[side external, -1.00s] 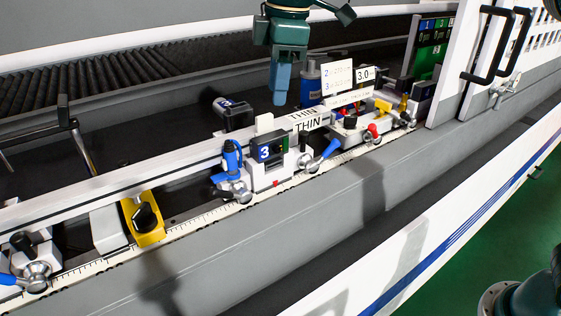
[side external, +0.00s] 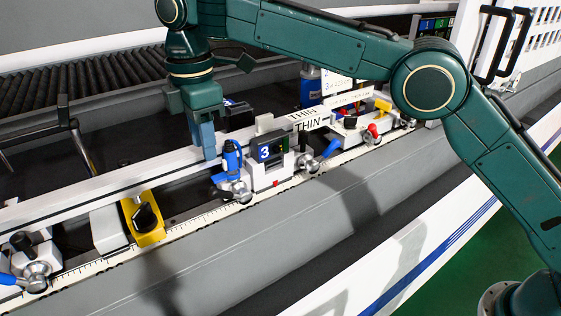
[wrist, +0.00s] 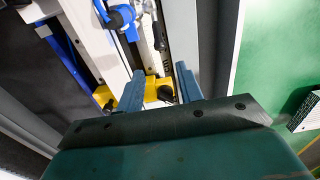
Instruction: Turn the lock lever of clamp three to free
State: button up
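Clamp three (side external: 268,162) is a white block with a dark face marked 3, on the rail in the side view. A blue lever (side external: 328,150) on a round metal hub (side external: 309,163) sticks up to the right at its right side. A second hub (side external: 240,189) with a short blue handle (side external: 222,178) is at its left, below an upright blue cylinder (side external: 231,158). I cannot tell which one is the lock lever. My gripper (side external: 207,152) points down just left of the blue cylinder. In the wrist view its fingers (wrist: 160,82) are apart, with nothing held between them.
A yellow block with a black knob (side external: 145,217) sits on the rail further left and shows beyond my fingertips in the wrist view (wrist: 156,90). A scale strip (side external: 195,218) runs along the front.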

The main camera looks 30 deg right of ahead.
aim_at(212, 189)
jog(key=shift+f, duration=0.1)
jog(key=shift+f, duration=6.8)
jog(key=shift+c, duration=0.3)
grip_shut()
